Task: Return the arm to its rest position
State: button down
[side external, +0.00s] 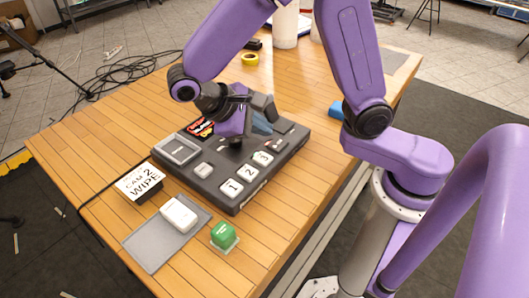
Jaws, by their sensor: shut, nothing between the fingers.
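My purple arm reaches over the wooden table (95,160) from the right. My gripper (234,141) points down at the dark switcher panel (225,196), near its middle. The gripper is shut and empty. Its fingertips are at or just above the panel's top; I cannot tell whether they touch. The panel has white buttons numbered 1, 2 and 3 (262,158), a grey screen-like square (177,149) on its left and a red and black label (201,127) at the back. The arm and gripper hide part of the panel's back.
A card reading "CAM 2 WIPE" (140,183), a white block (179,213) on a grey mat (142,250) and a green block (224,235) lie at the front. Yellow tape (250,59), a white cylinder (285,27) and a blue object (336,110) are farther back. The table's left is clear.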

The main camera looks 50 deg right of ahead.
jog(key=shift+s+d+r+n+y, duration=0.1)
jog(key=shift+s+d+n+y, duration=0.2)
jog(key=shift+s+d, duration=0.05)
jog(key=s+d+n+t+y, duration=0.2)
jog(key=s+d+n+y, duration=0.1)
jog(key=s, duration=0.4)
jog(key=s+d+n+t+y, duration=0.1)
jog(key=s+d+n+y, duration=0.1)
jog(key=s+n+y, duration=0.2)
jog(key=s, duration=0.2)
jog(key=shift+s+d+r+t+y, duration=0.25)
jog(key=shift+s+d+t+y, duration=0.1)
jog(key=shift+d+t+y, duration=0.05)
